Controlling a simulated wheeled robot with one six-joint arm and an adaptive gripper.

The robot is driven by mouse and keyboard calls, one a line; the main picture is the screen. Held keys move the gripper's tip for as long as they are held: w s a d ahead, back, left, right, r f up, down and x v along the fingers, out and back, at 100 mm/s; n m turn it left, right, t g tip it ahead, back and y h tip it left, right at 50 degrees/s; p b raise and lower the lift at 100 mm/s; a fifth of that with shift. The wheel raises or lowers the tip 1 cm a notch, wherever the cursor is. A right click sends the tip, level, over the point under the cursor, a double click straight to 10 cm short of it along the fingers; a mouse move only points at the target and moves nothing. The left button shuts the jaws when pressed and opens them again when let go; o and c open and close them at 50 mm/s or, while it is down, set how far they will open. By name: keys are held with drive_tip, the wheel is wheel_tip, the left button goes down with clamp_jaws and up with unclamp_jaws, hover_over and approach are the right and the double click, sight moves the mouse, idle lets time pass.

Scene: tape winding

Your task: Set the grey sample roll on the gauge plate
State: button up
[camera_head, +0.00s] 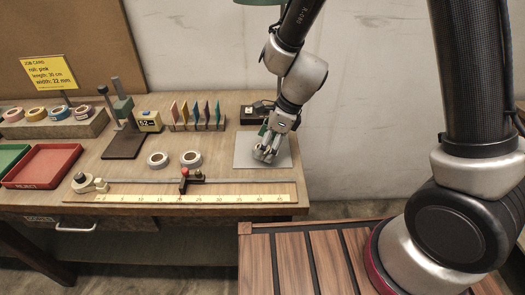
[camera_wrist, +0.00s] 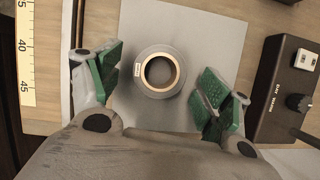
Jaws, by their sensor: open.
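A grey roll (camera_wrist: 143,85) with a tan core and a small white label lies flat on a light grey sheet (camera_wrist: 185,25) in the wrist view. My gripper (camera_wrist: 160,88) is open, its green pads on either side of the roll with gaps showing. In the head view my gripper (camera_head: 266,150) is low over the grey sheet (camera_head: 243,155) and mostly hides the roll. A gauge stand (camera_head: 122,108) with a dark flat plate (camera_head: 123,146) at its foot stands left of it; the plate is bare.
Two pale rolls (camera_head: 158,159) (camera_head: 191,158) lie between the gauge and a long ruler (camera_head: 150,198) with a rail. A rack of coloured cards (camera_head: 195,115) stands behind. A red tray (camera_head: 43,165) is at left. A dark control box (camera_wrist: 288,90) sits right of the sheet.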

drive_tip(key=shift+a+f, duration=0.1)
drive_tip(key=shift+f, duration=0.2)
drive_tip(key=c, duration=1)
drive_tip(key=shift+r, duration=0.15)
